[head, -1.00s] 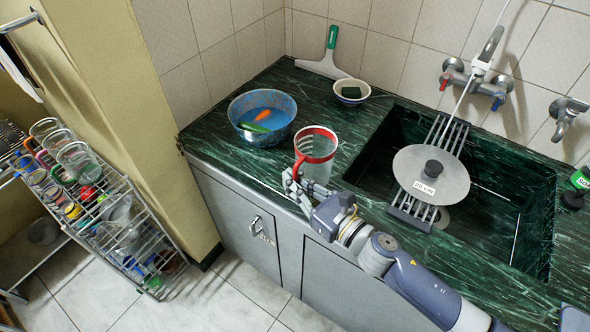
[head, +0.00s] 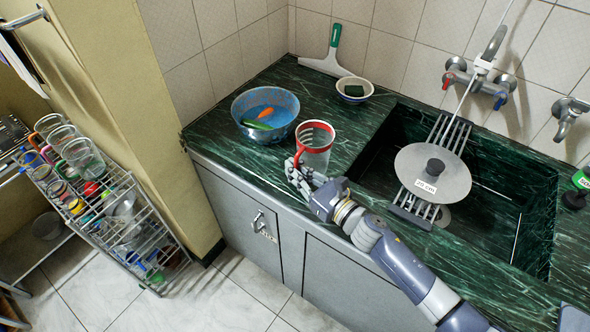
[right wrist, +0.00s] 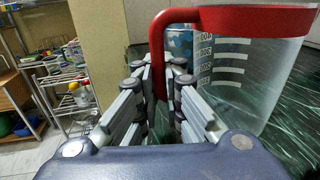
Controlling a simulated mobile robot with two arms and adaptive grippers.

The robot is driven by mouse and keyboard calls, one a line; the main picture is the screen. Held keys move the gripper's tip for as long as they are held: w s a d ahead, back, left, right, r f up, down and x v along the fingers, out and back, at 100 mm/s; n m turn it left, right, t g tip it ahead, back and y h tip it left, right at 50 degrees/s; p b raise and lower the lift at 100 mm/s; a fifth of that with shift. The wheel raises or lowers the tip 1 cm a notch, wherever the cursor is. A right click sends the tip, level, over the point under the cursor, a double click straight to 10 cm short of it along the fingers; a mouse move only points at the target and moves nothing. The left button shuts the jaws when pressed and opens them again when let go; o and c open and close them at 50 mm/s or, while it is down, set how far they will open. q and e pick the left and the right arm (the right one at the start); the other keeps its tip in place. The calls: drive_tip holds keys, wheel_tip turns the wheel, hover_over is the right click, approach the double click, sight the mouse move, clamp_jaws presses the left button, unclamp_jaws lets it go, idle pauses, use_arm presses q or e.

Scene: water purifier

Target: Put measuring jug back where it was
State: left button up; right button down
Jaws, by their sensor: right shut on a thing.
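The measuring jug (head: 315,148) is clear with a red rim and a red handle. It is upright at the front of the green counter (head: 225,150), left of the sink. In the right wrist view the jug (right wrist: 245,75) fills the upper right, with white scale marks. My right gripper (head: 294,169) is at the jug's handle side. In the right wrist view its fingers (right wrist: 160,95) are shut on the red handle. I cannot tell whether the jug's base touches the counter. My left gripper is not in view.
A blue bowl (head: 249,104) with vegetables stands left of the jug. A small bowl (head: 354,96) with a dark sponge and a squeegee (head: 332,60) are behind. The sink (head: 490,190) with a rack and round lid (head: 420,180) is at right. A wire rack (head: 130,230) holds cups at left.

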drive_tip(key=c, duration=2.2)
unclamp_jaws()
drive_tip(key=shift+f, duration=0.15)
drive_tip(key=o, duration=0.4)
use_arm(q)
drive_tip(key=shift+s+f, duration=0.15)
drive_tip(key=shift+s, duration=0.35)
use_arm(e)
drive_tip(key=shift+o, duration=0.4)
drive_tip(key=shift+r, duration=0.25)
drive_tip(key=shift+s+d+f, duration=0.15)
drive_tip(key=shift+s+d, duration=0.1)
use_arm(q)
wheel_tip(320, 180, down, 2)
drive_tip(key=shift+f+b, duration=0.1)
drive_tip(key=shift+b, duration=1)
use_arm(e)
drive_tip(key=v, duration=1.1)
drive_tip(key=shift+s+d, duration=0.15)
